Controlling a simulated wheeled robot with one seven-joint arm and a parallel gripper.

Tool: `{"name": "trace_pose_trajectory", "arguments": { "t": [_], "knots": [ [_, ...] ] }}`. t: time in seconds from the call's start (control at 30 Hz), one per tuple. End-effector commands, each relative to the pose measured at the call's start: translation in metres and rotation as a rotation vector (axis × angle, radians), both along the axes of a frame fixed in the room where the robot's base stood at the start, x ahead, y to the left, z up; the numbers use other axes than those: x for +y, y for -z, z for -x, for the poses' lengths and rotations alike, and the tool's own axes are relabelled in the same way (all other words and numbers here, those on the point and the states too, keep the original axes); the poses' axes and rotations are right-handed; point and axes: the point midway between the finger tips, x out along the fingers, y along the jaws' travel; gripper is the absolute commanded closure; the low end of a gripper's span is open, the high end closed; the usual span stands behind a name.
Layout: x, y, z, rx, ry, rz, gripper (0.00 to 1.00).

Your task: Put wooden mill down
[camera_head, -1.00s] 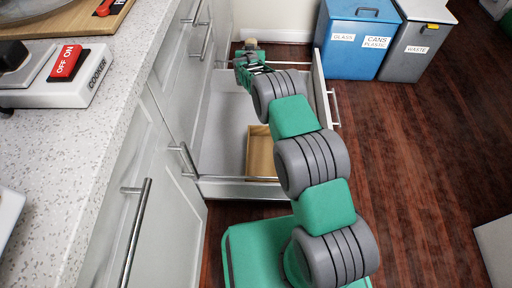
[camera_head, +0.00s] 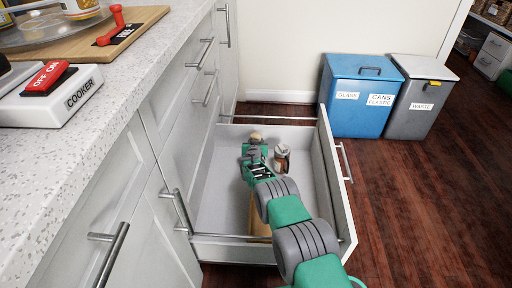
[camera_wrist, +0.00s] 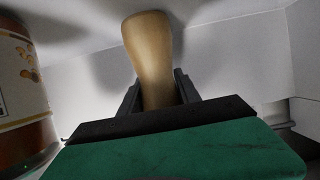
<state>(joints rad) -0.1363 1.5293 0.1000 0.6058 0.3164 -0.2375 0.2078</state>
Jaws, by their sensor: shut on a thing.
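The wooden mill (camera_wrist: 152,55) is a pale wooden, rounded-top piece standing between my gripper's fingers in the wrist view. Its light top (camera_head: 256,137) also shows in the head view, at the far end of my arm. My gripper (camera_head: 255,150) is shut on it, inside the open drawer (camera_head: 215,200). In the wrist view, my gripper (camera_wrist: 158,95) hides the mill's lower part. I cannot tell whether the mill touches the drawer floor.
A wooden box (camera_head: 259,222) lies nearer, partly behind my arm. Drawer walls surround the gripper.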

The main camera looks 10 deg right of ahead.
Motion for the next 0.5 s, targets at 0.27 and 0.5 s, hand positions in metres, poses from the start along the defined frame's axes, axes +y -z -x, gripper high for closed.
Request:
{"name": "trace_pose_trajectory", "arguments": {
  "t": [0.27,0.5],
  "knots": [
    [0.0001,0.0033,-0.0010,-0.004,0.000,0.000,1.00],
    [0.0000,0.0068,-0.0008,-0.002,0.000,-0.001,0.50]
  ]
}}
